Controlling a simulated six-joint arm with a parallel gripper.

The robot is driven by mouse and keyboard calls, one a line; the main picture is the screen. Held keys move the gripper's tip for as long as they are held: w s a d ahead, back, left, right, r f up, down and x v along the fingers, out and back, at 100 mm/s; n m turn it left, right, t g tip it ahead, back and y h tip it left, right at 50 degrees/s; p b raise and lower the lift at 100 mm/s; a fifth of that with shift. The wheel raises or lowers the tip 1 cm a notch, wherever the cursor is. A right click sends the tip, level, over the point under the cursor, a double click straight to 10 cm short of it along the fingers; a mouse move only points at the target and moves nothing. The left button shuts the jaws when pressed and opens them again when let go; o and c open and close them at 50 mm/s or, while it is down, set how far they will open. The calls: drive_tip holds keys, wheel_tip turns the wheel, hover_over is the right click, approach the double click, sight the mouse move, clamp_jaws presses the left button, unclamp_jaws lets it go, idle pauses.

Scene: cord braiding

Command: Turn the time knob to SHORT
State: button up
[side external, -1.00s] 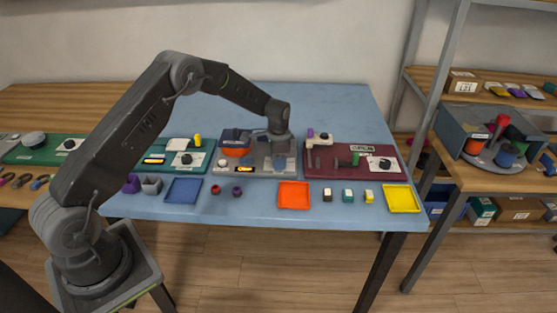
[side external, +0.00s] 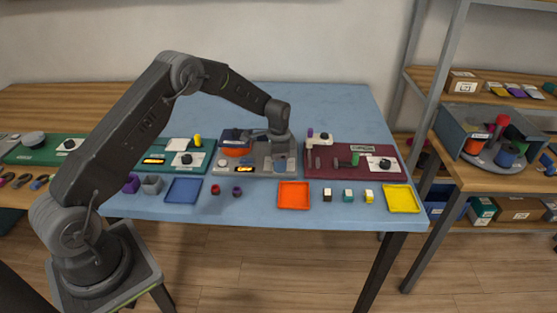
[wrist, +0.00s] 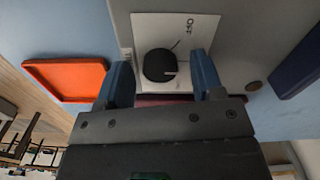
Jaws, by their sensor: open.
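In the wrist view a round black knob (wrist: 159,65) with a pale mark on its lower right side sits on a white plate (wrist: 205,27). The plate has a short line and small lettering that I cannot read. My gripper (wrist: 160,63) is open, with one blue finger on each side of the knob and a visible gap on both sides. In the side view my gripper (side external: 280,160) is low over the right part of the grey station (side external: 232,169). The knob under it is hidden or too small to make out there.
A maroon station (side external: 335,173) stands close on the right, a teal station (side external: 170,171) on the left. An orange tray (side external: 293,195), a blue tray (side external: 183,190) and a yellow tray (side external: 402,198) lie in front.

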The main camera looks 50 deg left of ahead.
drive_tip(key=shift+r, duration=0.1)
wheel_tip(320, 180, up, 14)
idle(0.5)
wheel_tip(320, 180, up, 7)
idle(0.6)
